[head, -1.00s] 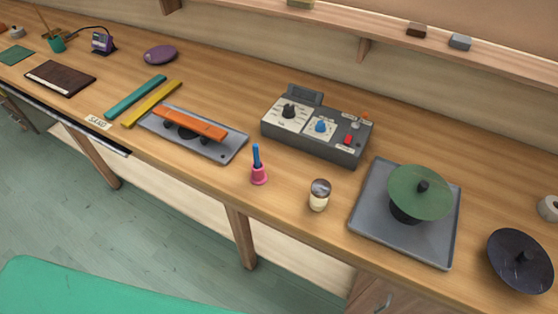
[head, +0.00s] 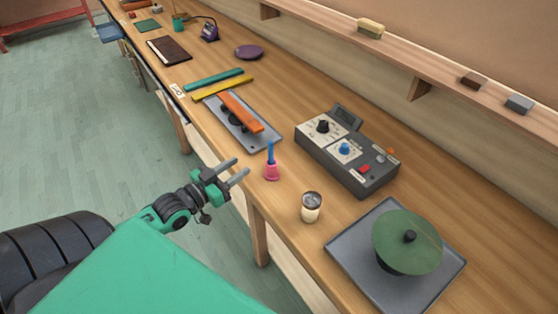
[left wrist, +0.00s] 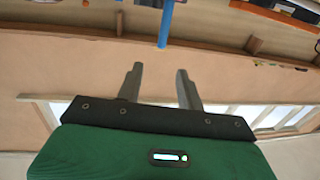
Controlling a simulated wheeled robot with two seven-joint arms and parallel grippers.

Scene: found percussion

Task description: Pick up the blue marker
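The blue marker (head: 270,153) stands upright in a small pink holder (head: 272,172) near the front edge of the wooden bench. My left gripper (head: 241,165) is off the bench's front edge, left of the marker and apart from it. Its two fingers are spread with nothing between them. In the left wrist view the marker (left wrist: 166,24) shows as a blue rod beyond the open fingertips (left wrist: 160,69), roughly in line with the gap. Its far end is cut off there. My right gripper is in neither current view.
A jar with a dark top (head: 311,207) stands right of the holder. A grey tray (head: 352,262) bears a green disc (head: 408,243). A grey control box (head: 346,152) is behind. An orange bar (head: 240,111) lies on a plate behind-left. Bare wood surrounds the holder.

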